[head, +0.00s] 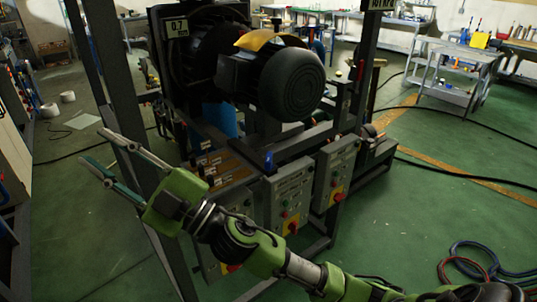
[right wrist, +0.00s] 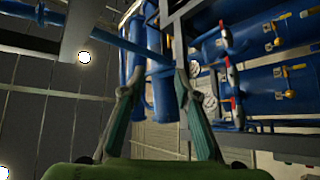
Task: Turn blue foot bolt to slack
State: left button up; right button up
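A small upright blue piece (head: 268,160), likely the blue foot bolt, stands on the front rail of the dark machine frame, below the large motor (head: 285,80). Its fine shape is too small to tell. My right gripper (head: 93,146) is open and empty, out to the left of the frame and well apart from the blue piece. In the right wrist view its two spread fingers (right wrist: 155,82) have nothing held between them. The blue piece cannot be made out in that view. My left gripper is not in view.
Grey control boxes (head: 290,195) with red and green buttons hang on the frame's front. A dark frame post (head: 108,75) stands close to my right gripper. The right wrist view shows blue pipes and tanks (right wrist: 165,95). Hoses (head: 480,262) lie on the green floor at right.

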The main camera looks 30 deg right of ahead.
jog(key=s+a+r+n+g+y, duration=0.25)
jog(key=a+n+g+y, duration=0.25)
jog(key=n+g, duration=0.25)
jog(key=n+g+h, duration=0.3)
jog(key=g+h, duration=0.4)
jog(key=h, duration=1.7)
send_near(269, 157)
jog(key=p+x, duration=0.3)
jog(key=x, duration=0.6)
